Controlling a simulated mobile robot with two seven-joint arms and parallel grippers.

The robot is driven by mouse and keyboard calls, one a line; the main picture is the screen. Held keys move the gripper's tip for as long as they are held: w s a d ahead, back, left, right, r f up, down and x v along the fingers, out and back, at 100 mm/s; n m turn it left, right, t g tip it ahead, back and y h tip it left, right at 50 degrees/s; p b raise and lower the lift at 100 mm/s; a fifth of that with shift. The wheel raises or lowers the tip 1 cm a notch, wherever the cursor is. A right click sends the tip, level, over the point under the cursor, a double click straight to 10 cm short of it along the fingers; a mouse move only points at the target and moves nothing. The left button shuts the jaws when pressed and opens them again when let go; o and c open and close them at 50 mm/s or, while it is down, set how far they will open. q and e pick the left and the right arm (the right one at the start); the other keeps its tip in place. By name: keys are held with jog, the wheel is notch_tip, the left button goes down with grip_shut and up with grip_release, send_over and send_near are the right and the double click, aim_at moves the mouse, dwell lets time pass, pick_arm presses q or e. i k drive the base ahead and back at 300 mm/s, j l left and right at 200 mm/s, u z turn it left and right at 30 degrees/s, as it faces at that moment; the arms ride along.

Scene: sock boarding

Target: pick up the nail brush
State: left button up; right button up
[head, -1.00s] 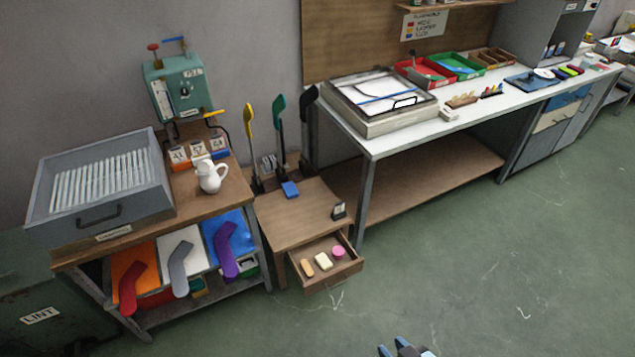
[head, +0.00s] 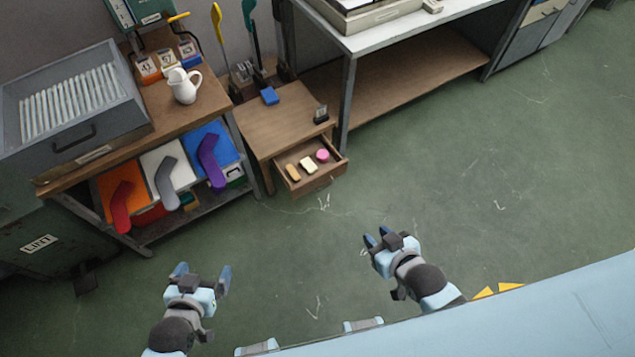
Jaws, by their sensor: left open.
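An open drawer (head: 316,184) under the small wooden table holds three small things: a tan-orange block (head: 293,173), a cream block (head: 308,166) and a round pink piece (head: 323,155). One of the two blocks may be the nail brush, but bristles are too small to make out. My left gripper (head: 203,273) is open and empty over the floor, below and left of the drawer. My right gripper (head: 377,237) is empty, its fingers apart, below and right of the drawer. Neither gripper touches anything.
The small table (head: 270,118) carries a blue block (head: 270,96) and a small dark stand (head: 321,114). A workbench with a white jug (head: 183,86) stands left. A long white-topped bench (head: 400,25) stands right. The floor before the drawer is clear.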

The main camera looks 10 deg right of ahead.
aim_at(291, 169)
jog(key=i+l+u, duration=0.15)
jog(key=u, duration=0.55)
jog(key=i+l+u, duration=0.15)
jog(key=l, duration=0.2)
jog(key=i+l+u, duration=0.15)
jog(key=l, duration=0.2)
jog(key=i+l+u, duration=0.15)
jog(key=l, duration=0.2)
jog(key=i+l, duration=0.1)
jog(key=l, duration=0.6)
jog(key=i+u, duration=0.05)
